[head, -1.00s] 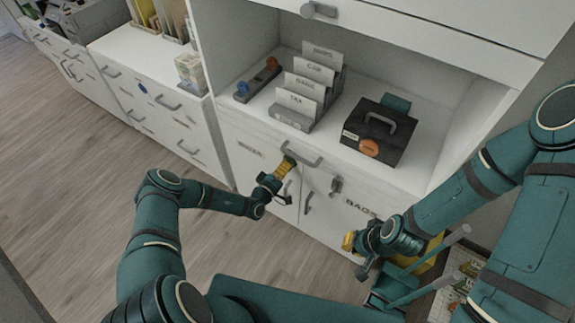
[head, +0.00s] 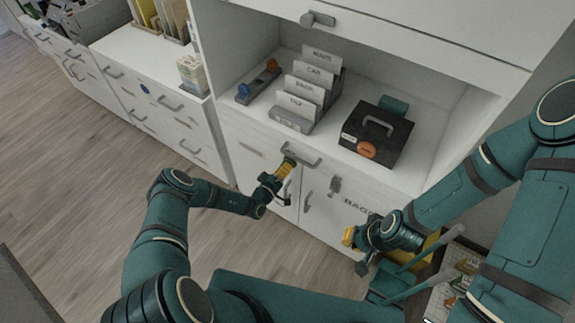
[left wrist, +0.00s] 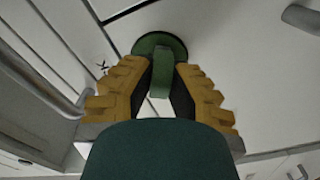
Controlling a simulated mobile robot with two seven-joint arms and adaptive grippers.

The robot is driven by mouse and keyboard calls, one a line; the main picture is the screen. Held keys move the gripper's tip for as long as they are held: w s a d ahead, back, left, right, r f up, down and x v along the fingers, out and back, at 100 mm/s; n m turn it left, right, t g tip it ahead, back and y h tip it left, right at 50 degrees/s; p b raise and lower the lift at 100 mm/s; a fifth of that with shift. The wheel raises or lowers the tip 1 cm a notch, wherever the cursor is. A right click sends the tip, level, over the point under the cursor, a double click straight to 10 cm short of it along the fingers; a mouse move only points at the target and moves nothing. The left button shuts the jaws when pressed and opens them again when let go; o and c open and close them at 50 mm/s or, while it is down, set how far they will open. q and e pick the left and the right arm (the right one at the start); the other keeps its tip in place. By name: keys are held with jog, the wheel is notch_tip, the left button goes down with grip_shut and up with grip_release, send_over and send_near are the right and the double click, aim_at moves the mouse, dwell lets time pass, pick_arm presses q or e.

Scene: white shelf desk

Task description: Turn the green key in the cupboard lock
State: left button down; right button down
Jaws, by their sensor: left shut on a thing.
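The green key shows in the left wrist view as an upright tab (left wrist: 161,76) in front of a round green disc (left wrist: 159,45) against the white cupboard front. My left gripper (left wrist: 158,84) is shut on the tab, with one yellow finger on each side. In the head view my left gripper (head: 288,164) is at the upper part of the left cupboard door (head: 248,165) and hides the key. I cannot tell the key's turn angle from the head view. My right gripper (head: 348,237) is apart from the cupboard, lower right; its finger opening is unclear.
A bar handle (head: 300,156) is close beside my left gripper. A grey latch (head: 335,186) is on the right door. The shelf above holds a card file (head: 292,121), a rack with knobs (head: 258,86) and a black box (head: 377,134). The floor at left is free.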

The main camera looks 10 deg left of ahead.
pick_arm(q)
jog(key=shift+r+m+p, duration=0.1)
jog(key=shift+m+p, duration=0.8)
jog(key=shift+p, duration=0.1)
jog(key=shift+m+p, duration=0.35)
jog(key=shift+m, duration=0.25)
jog(key=shift+m+p, duration=0.55)
jog(key=shift+m, duration=0.05)
jog(key=shift+w+m+p, duration=0.1)
jog(key=shift+m+p, duration=0.45)
jog(key=shift+m, duration=0.35)
